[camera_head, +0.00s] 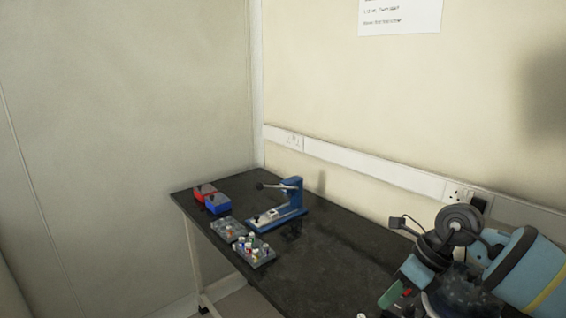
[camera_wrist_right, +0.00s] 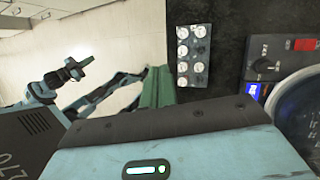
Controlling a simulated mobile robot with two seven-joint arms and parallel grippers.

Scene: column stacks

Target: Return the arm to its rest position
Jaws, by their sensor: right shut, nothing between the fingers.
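My right arm comes in at the lower right of the head view. Its gripper (camera_head: 392,294), with green fingers, hangs low over the near right part of the dark bench (camera_head: 320,255). In the right wrist view the green fingers (camera_wrist_right: 152,87) are shut with nothing between them. They are beside a grey rack (camera_wrist_right: 194,56) of several pale round-topped pieces, and I cannot tell the height between them. A dark part with a green tip (camera_wrist_right: 80,66) at the left of that view looks like my left gripper. It is too small to tell its jaws.
A blue lever press (camera_head: 282,205) stands mid-bench against the wall side. Red and blue boxes (camera_head: 212,198) and small racks (camera_head: 255,252) with vials line the left edge. A round device (camera_head: 460,225) stands by my right arm. A control panel (camera_wrist_right: 280,60) shows in the wrist view.

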